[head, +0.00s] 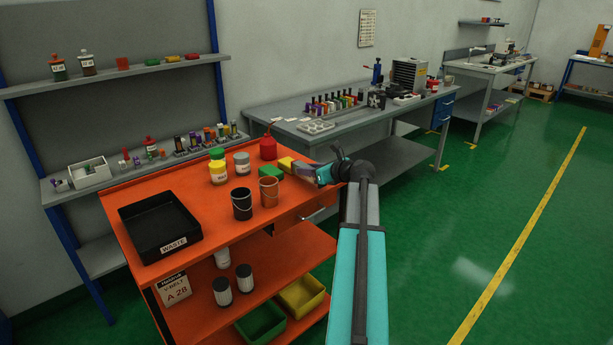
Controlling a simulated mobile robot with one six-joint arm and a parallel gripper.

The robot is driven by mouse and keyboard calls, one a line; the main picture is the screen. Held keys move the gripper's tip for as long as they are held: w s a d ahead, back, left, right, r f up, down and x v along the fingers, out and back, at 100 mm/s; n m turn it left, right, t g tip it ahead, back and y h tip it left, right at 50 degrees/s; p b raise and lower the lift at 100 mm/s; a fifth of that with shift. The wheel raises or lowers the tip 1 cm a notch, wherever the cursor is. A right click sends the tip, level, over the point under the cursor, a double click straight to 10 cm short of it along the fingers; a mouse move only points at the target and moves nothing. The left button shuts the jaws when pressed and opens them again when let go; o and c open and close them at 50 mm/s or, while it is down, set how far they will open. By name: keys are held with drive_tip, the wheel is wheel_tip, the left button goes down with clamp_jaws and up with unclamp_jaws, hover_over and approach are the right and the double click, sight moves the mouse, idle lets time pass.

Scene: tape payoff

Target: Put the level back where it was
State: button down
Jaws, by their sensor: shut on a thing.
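My gripper (322,173) is at the far right corner of the orange cart, seen from behind and partly hidden by my own arm. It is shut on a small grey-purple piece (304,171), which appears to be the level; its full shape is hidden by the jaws. The piece is just right of a yellow block (287,163) and a green block (271,173) at the cart's top. I cannot tell whether it touches the cart or the yellow block.
A grey bench (343,119) with small bottles stands behind. Shelves line the left wall. The green floor (470,240) at right is clear.

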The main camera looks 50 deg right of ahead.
drive_tip(key=shift+f, duration=1)
drive_tip(key=shift+f, duration=0.1)
drive_tip(key=c, duration=1.4)
unclamp_jaws()
drive_tip(key=shift+s, duration=0.15)
drive_tip(key=v, duration=1.2)
